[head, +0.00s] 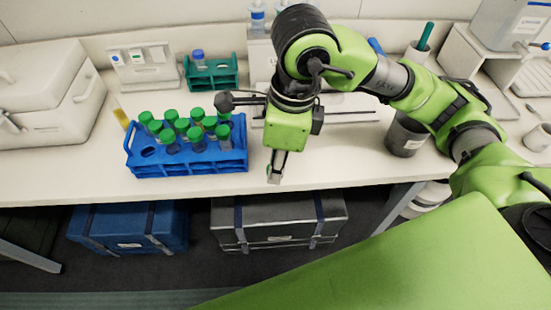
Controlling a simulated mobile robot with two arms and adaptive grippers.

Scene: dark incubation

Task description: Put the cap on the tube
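A blue rack (190,168) on the white bench holds several tubes with green caps (170,115). A front-left hole of the rack looks empty. A slim yellow item (122,118) leans at the rack's back left corner; I cannot tell if it is an uncapped tube. My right gripper (274,177) points down over the bench's front part, right of the rack and apart from it. My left gripper is out of view.
A small green rack (211,74) with a blue-capped tube (198,56) stands behind. A white box (45,95) is at left, a grey cylindrical container (407,135) at right. Cases (280,218) sit below the bench. Bench surface around my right gripper is clear.

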